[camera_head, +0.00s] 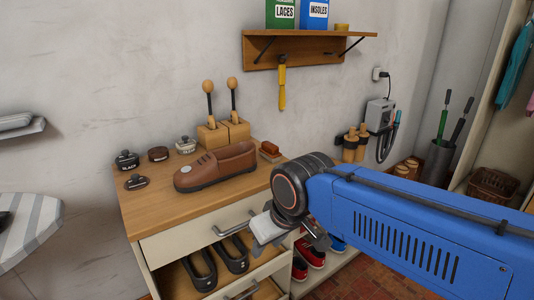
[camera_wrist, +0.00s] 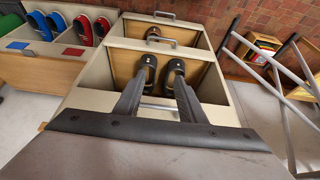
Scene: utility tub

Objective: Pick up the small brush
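A small brown block that looks like a brush (camera_head: 270,149) lies on the wooden cabinet top (camera_head: 150,212), right of a brown leather shoe (camera_head: 216,167). A small brown item (camera_wrist: 153,34) beyond the shoes in the wrist view is unclear.
Polish tins (camera_head: 126,160) and wooden stands with round-headed tools (camera_head: 222,133) stand on the cabinet top. A wall shelf (camera_head: 310,48) carries boxes. Red and blue shoes (camera_wrist: 80,30) are beside the cabinet. A metal frame (camera_wrist: 265,70) stands right in the wrist view.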

